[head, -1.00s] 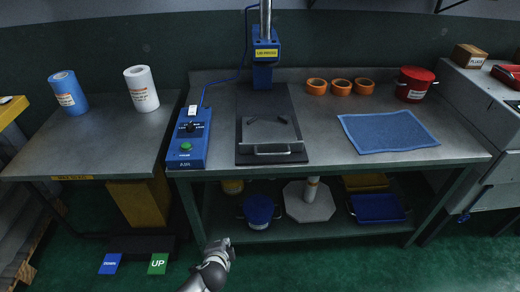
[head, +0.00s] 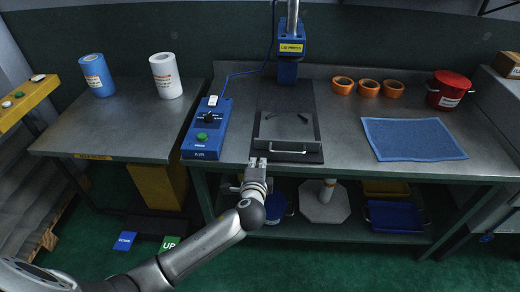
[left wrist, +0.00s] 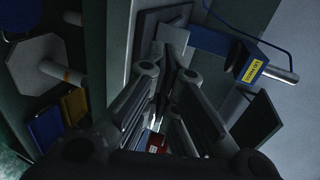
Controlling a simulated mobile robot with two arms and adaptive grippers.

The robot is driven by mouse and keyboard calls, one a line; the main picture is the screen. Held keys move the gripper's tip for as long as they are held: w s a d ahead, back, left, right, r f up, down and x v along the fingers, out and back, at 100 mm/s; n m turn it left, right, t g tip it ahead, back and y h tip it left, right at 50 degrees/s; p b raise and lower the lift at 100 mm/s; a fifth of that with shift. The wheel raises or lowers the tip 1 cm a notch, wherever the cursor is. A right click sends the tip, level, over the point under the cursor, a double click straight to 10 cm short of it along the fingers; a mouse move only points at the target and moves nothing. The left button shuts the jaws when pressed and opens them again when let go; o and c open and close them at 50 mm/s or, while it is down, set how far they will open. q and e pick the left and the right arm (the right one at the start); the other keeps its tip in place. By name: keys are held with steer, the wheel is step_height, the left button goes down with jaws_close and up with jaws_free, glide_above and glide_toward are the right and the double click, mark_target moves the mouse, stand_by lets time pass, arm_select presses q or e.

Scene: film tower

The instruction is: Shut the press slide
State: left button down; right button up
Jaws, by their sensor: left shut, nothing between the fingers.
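The press slide (head: 272,130) is a grey plate with a bar handle (head: 298,157) at its front. It sits pulled forward on the dark base plate (head: 285,95), clear of the blue press head (head: 289,50). The press also shows sideways in the left wrist view (left wrist: 235,60). My left gripper (head: 258,162) is shut and empty at the table's front edge, by the left end of the handle. In the head view I cannot tell whether it touches the handle. Its fingers (left wrist: 168,85) fill the middle of the left wrist view. My right gripper is not in view.
A blue control box (head: 206,130) with a green button stands left of the slide. A blue cloth (head: 412,139), orange rolls (head: 368,88) and a red pot (head: 447,92) are to the right. Below, a shelf holds a blue tray (head: 397,215).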

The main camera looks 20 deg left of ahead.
mark_target(260, 146)
arm_select(q)
steer(key=x, duration=0.6)
steer(key=shift+w+r, duration=0.15)
steer(key=shift+r, duration=0.2)
steer(key=shift+w+a+p, duration=0.25)
steer(key=shift+w+p, duration=0.05)
steer(key=shift+w, duration=0.5)
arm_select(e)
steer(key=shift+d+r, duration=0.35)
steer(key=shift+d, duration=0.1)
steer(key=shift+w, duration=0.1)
